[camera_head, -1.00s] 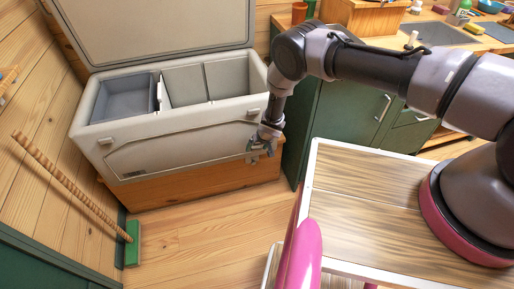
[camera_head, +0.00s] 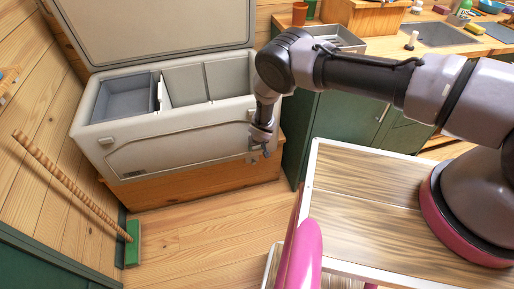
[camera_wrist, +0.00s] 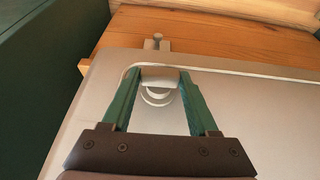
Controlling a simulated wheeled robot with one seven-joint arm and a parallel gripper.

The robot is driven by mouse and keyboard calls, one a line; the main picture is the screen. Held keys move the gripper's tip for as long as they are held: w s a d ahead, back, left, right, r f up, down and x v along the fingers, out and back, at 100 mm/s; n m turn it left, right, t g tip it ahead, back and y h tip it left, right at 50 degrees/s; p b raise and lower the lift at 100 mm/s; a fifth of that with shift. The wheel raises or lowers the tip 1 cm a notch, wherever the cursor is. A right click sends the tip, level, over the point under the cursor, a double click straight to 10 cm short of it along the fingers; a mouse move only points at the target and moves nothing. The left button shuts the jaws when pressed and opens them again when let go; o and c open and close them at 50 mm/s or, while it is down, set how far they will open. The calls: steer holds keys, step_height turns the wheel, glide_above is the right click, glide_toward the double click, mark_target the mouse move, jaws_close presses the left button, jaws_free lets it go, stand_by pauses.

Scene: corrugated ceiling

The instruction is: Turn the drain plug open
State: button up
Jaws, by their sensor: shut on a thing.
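The white cooler (camera_head: 185,134) stands open on a wooden base at the left of the head view. My gripper (camera_head: 259,157) is at the lower right end of its front face. In the wrist view, the pale round drain plug (camera_wrist: 159,84) sits on the cooler's face (camera_wrist: 270,120). My gripper's green fingers (camera_wrist: 160,74) are on either side of the plug, with their tips closed on its sides. In the head view the plug is hidden by my gripper. I cannot tell how far the plug is turned.
The cooler's lid (camera_head: 150,30) stands raised. The wooden base (camera_wrist: 205,34) shows beyond the cooler's edge in the wrist view. A green cabinet (camera_head: 340,120) is right of the cooler, and a wood-topped table (camera_head: 370,200) is in front. A green broom head (camera_head: 132,244) rests on the floor at left.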

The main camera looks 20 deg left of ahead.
steer(key=o, duration=1.4)
steer(key=shift+r, duration=0.1)
steer(key=v, duration=1)
steer(key=shift+s+d+r, duration=0.1)
steer(key=shift+s+r, duration=0.1)
steer(key=shift+r, duration=0.1)
